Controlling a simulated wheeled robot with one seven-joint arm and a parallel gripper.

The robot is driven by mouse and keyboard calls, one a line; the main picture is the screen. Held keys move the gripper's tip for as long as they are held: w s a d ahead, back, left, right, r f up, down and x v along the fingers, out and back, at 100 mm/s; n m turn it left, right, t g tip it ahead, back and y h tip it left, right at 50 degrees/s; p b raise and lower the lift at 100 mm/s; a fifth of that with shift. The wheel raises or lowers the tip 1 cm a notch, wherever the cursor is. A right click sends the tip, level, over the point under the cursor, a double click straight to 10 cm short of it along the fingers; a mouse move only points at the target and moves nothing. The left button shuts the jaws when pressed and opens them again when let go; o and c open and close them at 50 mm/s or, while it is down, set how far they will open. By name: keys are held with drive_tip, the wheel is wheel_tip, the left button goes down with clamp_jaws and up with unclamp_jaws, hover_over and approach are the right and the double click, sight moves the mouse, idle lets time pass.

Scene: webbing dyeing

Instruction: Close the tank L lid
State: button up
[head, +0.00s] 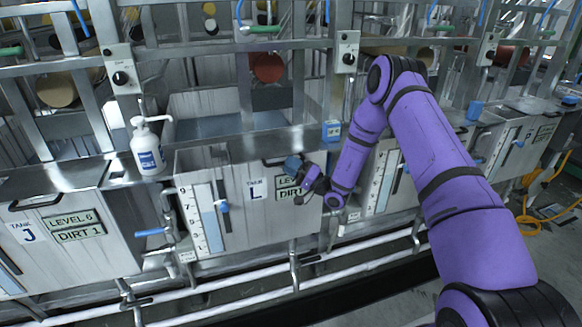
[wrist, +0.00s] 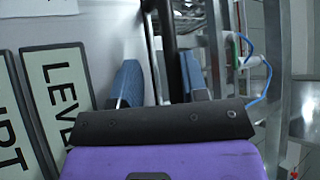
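Tank L (head: 240,222) is a pale metal tank in the middle of the head view, with a level gauge and a "TANK L" label. A black handle (head: 273,162) shows at the top of its front. I cannot clearly tell the lid's angle from this view. My gripper (head: 293,169) is at the upper right of the tank front, beside the handle, and partly covers the LEVEL and DIRT plates. In the wrist view its blue-padded fingers (wrist: 162,83) stand apart. A dark bar (wrist: 173,50) shows between them; contact cannot be told.
A white pump bottle (head: 147,148) stands on the ledge at tank L's upper left. A small blue box (head: 331,131) sits on the ledge at its right. Tank J (head: 65,235) is at left. Pipes (head: 240,285) run along the front below the tanks.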

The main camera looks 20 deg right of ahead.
drive_tip(key=v, duration=1)
drive_tip(key=shift+s+d+f, duration=0.25)
drive_tip(key=s+a+r+n+g+h, duration=0.1)
drive_tip(key=s+a+r+n+g, duration=0.1)
drive_tip(key=s+a+r+g, duration=0.45)
drive_tip(key=s+a+r+n+g, duration=0.1)
drive_tip(key=s+r+n+g, duration=0.3)
drive_tip(key=r, duration=0.6)
drive_tip(key=s+a+r+n+g+h, duration=0.1)
drive_tip(key=s+a+r+g, duration=0.2)
drive_tip(key=r+g, duration=0.4)
drive_tip(key=s+d+r+m+t+h, duration=0.1)
drive_tip(key=s+r+h, duration=0.3)
drive_tip(key=s, duration=0.4)
drive_tip(key=s+d+r+m+t+h, duration=0.1)
drive_tip(key=s+d+r+t+h, duration=0.3)
drive_tip(key=s, duration=0.5)
drive_tip(key=s+d+r+m+t+h, duration=0.1)
drive_tip(key=s+d+r+t+h, duration=0.1)
drive_tip(key=s+r+h, duration=0.3)
drive_tip(key=s+d+h, duration=0.1)
drive_tip(key=s, duration=0.2)
drive_tip(key=shift+s+r+t+h, duration=0.15)
drive_tip(key=shift+s+t+h, duration=0.1)
drive_tip(key=shift+t+h, duration=0.1)
